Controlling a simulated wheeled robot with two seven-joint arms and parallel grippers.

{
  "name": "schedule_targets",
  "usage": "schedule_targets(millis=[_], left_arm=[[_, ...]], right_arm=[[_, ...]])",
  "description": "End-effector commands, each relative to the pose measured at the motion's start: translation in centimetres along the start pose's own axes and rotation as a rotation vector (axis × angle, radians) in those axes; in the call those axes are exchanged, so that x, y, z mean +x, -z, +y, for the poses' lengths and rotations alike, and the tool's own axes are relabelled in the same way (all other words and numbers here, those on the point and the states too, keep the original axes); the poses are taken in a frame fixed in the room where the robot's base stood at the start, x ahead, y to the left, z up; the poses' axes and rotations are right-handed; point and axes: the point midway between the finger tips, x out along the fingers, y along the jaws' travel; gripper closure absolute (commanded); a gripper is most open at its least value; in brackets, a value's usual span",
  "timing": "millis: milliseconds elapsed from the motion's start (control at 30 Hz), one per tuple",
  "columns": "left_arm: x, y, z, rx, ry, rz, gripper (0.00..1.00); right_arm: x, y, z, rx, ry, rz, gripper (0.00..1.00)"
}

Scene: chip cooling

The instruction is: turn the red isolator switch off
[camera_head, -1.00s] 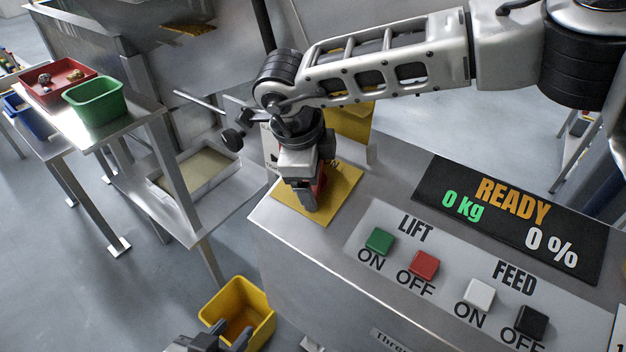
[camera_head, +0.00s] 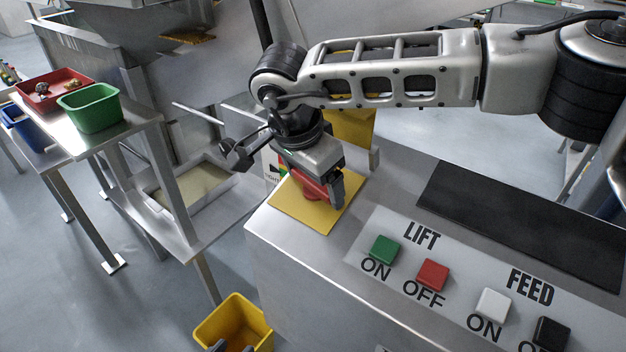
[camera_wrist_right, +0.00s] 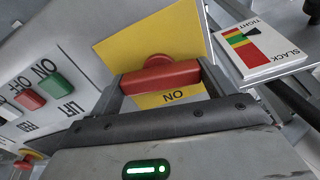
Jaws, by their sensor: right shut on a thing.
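The red isolator switch (camera_head: 312,190) sits on a yellow plate (camera_head: 338,208) at the left end of the steel console. My right gripper (camera_head: 318,188) comes down over it and is shut on its red handle. In the right wrist view the red handle (camera_wrist_right: 160,78) lies crosswise between the two fingers, and the word ON shows on the yellow plate (camera_wrist_right: 145,40) beside it. Any OFF mark is hidden. My left gripper (camera_head: 234,347) shows only as dark tips at the bottom edge, over a yellow bin.
LIFT and FEED buttons, such as the green one (camera_head: 384,249), lie right of the switch. A SLACK/TIGHT gauge (camera_wrist_right: 250,45) stands close beside the plate. The yellow bin (camera_head: 240,318) is below left.

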Motion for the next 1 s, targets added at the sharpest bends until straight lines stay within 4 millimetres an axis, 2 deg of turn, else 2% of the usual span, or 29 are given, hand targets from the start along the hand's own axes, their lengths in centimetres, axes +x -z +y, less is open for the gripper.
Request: schedule_targets(millis=[400, 933, 967, 1000], left_arm=[[0.02, 0.27, 0.0, -0.003, -0.002, 0.011, 0.64], [0.18, 0.31, -0.04, -0.003, -0.001, 0.012, 0.64], [0.19, 0.3, -0.04, -0.003, -0.001, 0.012, 0.64], [0.2, 0.28, -0.05, -0.003, -0.001, 0.012, 0.64]], right_arm=[[-0.05, 0.02, -0.05, -0.179, 0.002, -0.001, 0.41], [-0.09, 0.0, -0.06, -0.206, 0.002, -0.001, 0.41], [-0.09, 0.0, -0.05, -0.206, 0.002, -0.001, 0.15], [-0.09, 0.0, -0.05, -0.205, 0.002, -0.001, 0.04]])
